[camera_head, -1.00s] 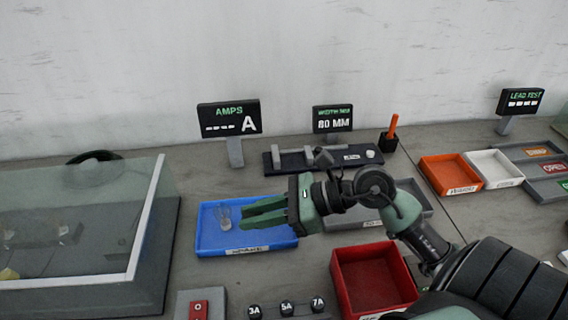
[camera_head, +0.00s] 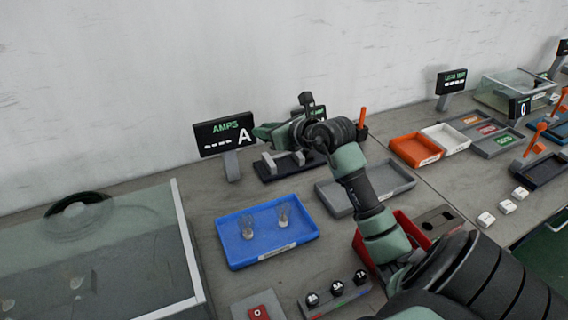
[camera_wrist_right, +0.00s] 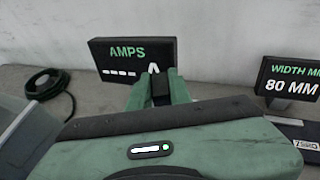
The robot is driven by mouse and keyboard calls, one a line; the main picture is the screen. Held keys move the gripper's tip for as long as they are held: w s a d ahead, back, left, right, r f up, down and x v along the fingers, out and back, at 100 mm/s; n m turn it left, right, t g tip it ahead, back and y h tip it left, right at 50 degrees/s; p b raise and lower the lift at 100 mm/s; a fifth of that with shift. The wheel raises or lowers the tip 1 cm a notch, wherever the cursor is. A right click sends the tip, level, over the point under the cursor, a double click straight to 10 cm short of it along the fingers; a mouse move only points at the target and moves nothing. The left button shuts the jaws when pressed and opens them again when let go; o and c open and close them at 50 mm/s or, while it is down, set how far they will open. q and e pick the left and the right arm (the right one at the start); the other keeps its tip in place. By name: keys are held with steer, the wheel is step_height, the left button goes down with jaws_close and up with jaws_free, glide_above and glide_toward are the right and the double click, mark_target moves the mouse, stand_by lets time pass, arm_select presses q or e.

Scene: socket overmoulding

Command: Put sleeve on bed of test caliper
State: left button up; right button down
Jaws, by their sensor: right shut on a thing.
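My right gripper (camera_head: 262,131) is shut above the left part of the test caliper, its fingers pointing left. In the right wrist view its fingertips (camera_wrist_right: 159,88) close on a small thing that I take to be the sleeve; only a dark patch shows between them. The test caliper (camera_head: 268,172) is a dark bar with light grey upright blocks, partly covered by my arm. Its edge also shows at the right of the wrist view (camera_wrist_right: 296,129). My left gripper is not in view.
A blue tray (camera_head: 233,262) holds two clear cup-like pieces. The AMPS display (camera_head: 222,135) stands close to my fingertips. A grey tray (camera_head: 340,208), an orange tray (camera_head: 415,150) and a glass-sided case (camera_head: 190,255) stand around. Bare table lies left of the caliper.

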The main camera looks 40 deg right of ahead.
steer(key=w+d+r+m+h, duration=0.3)
steer(key=d+r+m+h, duration=0.15)
steer(key=d, duration=0.45)
steer(key=p, duration=0.2)
glide_above(285, 166)
steer(key=shift+n+g+h, duration=0.25)
steer(key=shift+g, duration=0.15)
step_height(285, 166, down, 16)
steer(key=shift+f, duration=0.1)
steer(key=shift+d+f, duration=0.1)
steer(key=shift+f, duration=2.25)
steer(key=shift+b, duration=0.3)
steer(key=c, duration=1.3)
jaws_free()
steer(key=shift+f, duration=0.1)
